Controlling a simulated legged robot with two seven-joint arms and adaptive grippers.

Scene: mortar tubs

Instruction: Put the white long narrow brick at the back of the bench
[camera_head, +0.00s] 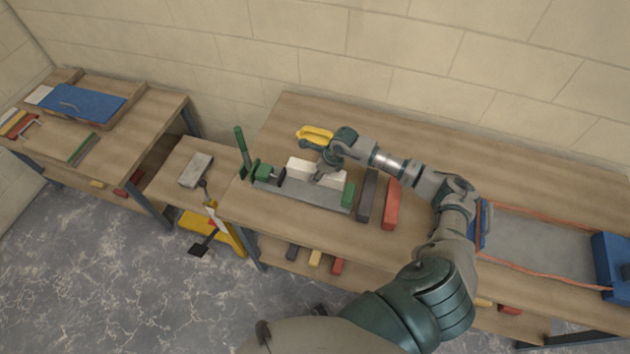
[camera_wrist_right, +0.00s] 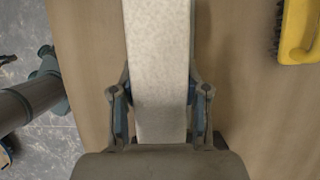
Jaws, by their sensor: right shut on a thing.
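The white long narrow brick (camera_head: 303,168) is in my right gripper (camera_head: 323,175), over or just behind the grey clamp with green ends on the bench (camera_head: 420,235). In the right wrist view the brick (camera_wrist_right: 158,60) runs lengthwise away from the palm, between the two fingers of the gripper (camera_wrist_right: 160,105), which are shut on its sides. My gripper and wrist cover part of the brick in the head view. I cannot tell whether its underside touches anything.
The grey clamp (camera_head: 310,194), a dark brick (camera_head: 368,195) and a red brick (camera_head: 391,204) lie near the gripper. A yellow-handled brush (camera_head: 314,134) lies behind it. A grey tub with blue ends (camera_head: 540,243) is at right. The back strip by the wall is mostly clear.

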